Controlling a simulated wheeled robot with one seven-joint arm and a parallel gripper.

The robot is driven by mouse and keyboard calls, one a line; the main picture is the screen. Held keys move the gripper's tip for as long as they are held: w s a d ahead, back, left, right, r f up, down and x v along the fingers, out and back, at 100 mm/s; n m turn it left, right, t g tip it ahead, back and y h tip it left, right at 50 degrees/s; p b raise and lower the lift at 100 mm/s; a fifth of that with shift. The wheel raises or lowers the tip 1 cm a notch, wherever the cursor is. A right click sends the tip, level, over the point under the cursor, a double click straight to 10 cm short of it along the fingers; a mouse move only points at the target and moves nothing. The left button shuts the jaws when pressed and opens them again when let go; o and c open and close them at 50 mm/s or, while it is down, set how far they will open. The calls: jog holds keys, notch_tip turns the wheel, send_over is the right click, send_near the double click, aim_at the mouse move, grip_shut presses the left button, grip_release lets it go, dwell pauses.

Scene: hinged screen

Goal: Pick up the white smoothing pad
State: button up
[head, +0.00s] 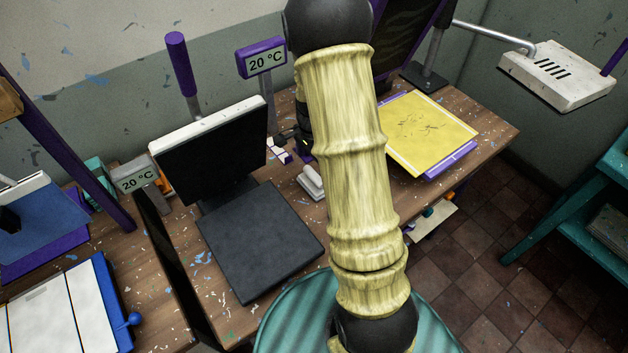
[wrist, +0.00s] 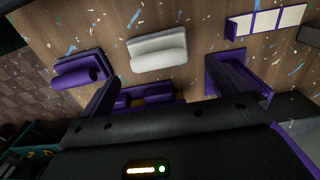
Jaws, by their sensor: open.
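The white smoothing pad (wrist: 158,50) lies on the wooden table in the upper middle of the wrist view. It is a pale block with a rounded grip ridge. In the head view the white pad (head: 311,182) shows just left of my arm, partly hidden by it. My gripper (wrist: 165,78) has its two purple fingers spread wide in the wrist view. The pad lies beyond the fingertips, roughly in line with the gap between them, with nothing held. In the head view my arm hides most of the gripper.
A similar purple pad (wrist: 82,70) lies left of the white one in the wrist view. A purple-framed strip with white squares (wrist: 268,20) lies to the right. In the head view, a black press (head: 260,240) stands left and a yellow screen (head: 428,132) right.

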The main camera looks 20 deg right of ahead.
aim_at(314, 179)
notch_tip(314, 179, down, 2)
jog(key=shift+f, duration=0.1)
jog(key=shift+s+f+p, duration=0.1)
jog(key=shift+f+p, duration=0.65)
jog(key=shift+f, duration=1.85)
jog(key=c, duration=0.7)
